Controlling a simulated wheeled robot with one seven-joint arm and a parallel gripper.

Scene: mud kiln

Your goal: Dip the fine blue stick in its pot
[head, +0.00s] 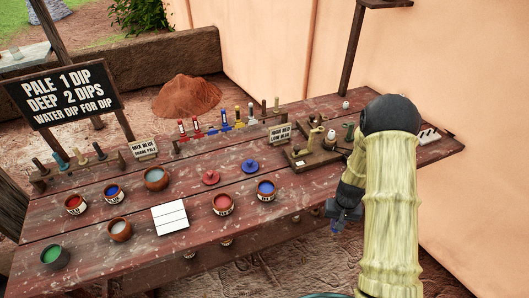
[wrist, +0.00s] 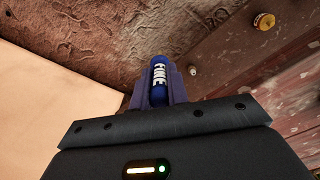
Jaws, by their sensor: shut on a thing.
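My gripper (head: 343,212) hangs low off the front right edge of the table. In the wrist view its fingers (wrist: 160,82) are closed on a blue stick (wrist: 158,84) with a white lettered label. Two pots of blue paint stand on the table: one at left (head: 113,193) beside a red pot, one at the middle right (head: 265,190) beside another red pot. Their labels are too small to read. The gripper is to the right of both and apart from them.
Red pots (head: 75,205) (head: 223,205), a green pot (head: 55,257), clay bowls (head: 156,178) (head: 120,230) and a white card (head: 170,218) share the wooden table (head: 200,250). Racked sticks (head: 226,119) and small signs (head: 281,134) stand behind. A black sign (head: 62,97) gives dip rules.

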